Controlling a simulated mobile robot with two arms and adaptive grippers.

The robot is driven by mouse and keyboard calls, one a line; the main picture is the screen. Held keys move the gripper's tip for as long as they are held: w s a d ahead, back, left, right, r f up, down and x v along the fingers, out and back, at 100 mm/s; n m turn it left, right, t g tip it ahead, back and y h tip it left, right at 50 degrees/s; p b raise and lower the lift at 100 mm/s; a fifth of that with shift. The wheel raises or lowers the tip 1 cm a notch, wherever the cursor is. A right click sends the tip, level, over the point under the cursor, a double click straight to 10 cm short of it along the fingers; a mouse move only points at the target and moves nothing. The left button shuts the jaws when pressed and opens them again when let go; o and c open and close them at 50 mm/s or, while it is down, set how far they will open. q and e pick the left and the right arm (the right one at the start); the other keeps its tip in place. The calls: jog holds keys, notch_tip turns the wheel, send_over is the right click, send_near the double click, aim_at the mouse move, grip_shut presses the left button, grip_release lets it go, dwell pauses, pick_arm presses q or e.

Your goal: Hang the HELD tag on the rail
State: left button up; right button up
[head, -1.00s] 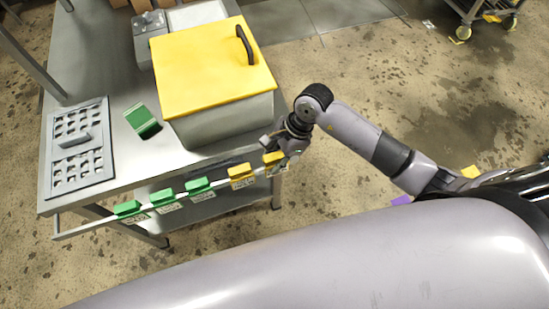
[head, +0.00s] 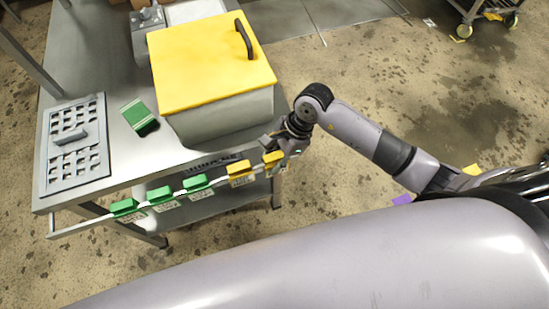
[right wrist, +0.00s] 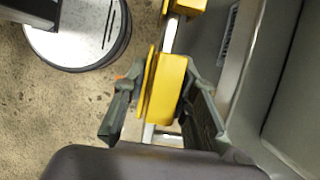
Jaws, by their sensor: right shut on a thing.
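The rail (head: 82,228) is a light bar along the table's front edge. A yellow tag (head: 273,158) with a white label is at its right end, and my right gripper (head: 281,153) is there. In the right wrist view the fingers (right wrist: 160,100) are shut on this yellow tag (right wrist: 167,88), one on each side. The rail (right wrist: 170,36) runs in line with the tag and shows above and below it. I cannot tell whether the tag is fully seated. Its lettering is too small to read. My left gripper is not in view.
Another yellow tag (head: 238,169) and three green tags (head: 160,195) hang further left on the rail. A yellow-lidded box (head: 205,62), a green block (head: 140,117) and a slotted grey plate (head: 75,145) are on the table. Floor to the right is mostly clear.

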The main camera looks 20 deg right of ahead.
jog(key=o, duration=1)
jog(key=v, duration=1.2)
